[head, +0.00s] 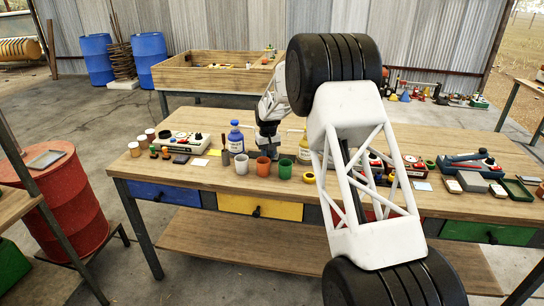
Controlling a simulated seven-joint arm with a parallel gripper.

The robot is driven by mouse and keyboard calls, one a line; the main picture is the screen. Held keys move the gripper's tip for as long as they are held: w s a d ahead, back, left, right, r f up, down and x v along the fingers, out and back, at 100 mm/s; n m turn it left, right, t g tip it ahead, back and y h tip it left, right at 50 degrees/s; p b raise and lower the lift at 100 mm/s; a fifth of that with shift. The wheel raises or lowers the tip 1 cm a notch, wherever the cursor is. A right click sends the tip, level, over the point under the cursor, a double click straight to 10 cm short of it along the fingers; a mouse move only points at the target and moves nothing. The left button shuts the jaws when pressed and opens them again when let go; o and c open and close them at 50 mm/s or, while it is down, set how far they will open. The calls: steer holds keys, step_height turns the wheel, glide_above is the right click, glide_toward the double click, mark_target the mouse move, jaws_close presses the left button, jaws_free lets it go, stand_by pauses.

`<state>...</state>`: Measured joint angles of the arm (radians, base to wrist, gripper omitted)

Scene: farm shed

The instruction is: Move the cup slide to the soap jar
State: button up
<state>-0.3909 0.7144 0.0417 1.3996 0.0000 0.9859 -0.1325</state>
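My gripper (268,147) is a small dark shape pointing down over the near middle of the wooden workbench (320,204). Its fingers are too small to read. A white cup (242,165), an orange cup (263,167) and a green cup (285,169) stand in a row just in front of it. I cannot tell which small item is the cup slide.
A blue bottle (236,139) stands left of my gripper. A white device (186,142) sits between the jars and bottle. My white lattice arm link hides part of the bench's middle. A blue tool (462,160) and green tray (516,189) lie at right. The front edge is mostly clear.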

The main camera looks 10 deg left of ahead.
steer(key=shift+c, duration=1.2)
steer(key=shift+d, duration=3.6)
steer(key=o, duration=1.7)
steer(key=shift+r, duration=0.1)
